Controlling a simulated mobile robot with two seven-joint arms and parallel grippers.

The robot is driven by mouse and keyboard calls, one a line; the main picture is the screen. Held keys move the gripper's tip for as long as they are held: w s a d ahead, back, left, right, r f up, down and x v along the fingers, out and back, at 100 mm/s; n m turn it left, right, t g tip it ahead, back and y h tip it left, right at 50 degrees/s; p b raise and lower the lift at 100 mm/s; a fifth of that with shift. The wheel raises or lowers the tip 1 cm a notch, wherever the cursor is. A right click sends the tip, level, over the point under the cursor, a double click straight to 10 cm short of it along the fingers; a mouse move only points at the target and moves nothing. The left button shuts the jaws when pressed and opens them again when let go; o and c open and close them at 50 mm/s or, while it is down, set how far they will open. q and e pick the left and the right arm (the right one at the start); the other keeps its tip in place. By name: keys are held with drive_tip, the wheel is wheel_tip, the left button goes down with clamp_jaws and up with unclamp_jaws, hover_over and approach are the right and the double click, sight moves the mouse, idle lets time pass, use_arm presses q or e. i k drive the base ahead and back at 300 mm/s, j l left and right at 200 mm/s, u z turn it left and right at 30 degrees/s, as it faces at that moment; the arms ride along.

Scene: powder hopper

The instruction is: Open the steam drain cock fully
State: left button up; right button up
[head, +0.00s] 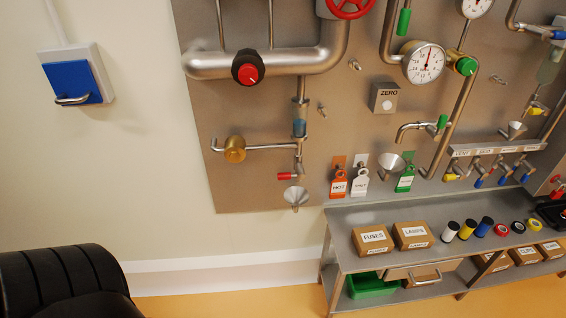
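A small cock with a red lever (286,176) sits at the lower end of a vertical steel pipe on the panel, left of centre. It looks like the steam drain cock, though no label on it is readable. Its lever points left, about level and crosswise to the pipe. A steel funnel (295,195) hangs just below it. Neither of my grippers is in view.
A shelf bench (345,218) with boxes and tape rolls stands below right. Tags, one reading HOT (338,187), hang right of the funnel. A black padded seat (65,285) is at lower left. A blue-fronted wall box (72,82) is at upper left. Floor between seat and bench is clear.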

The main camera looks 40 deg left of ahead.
sight(300, 175)
drive_tip(key=j+z, duration=0.3)
drive_tip(key=j, duration=1.5)
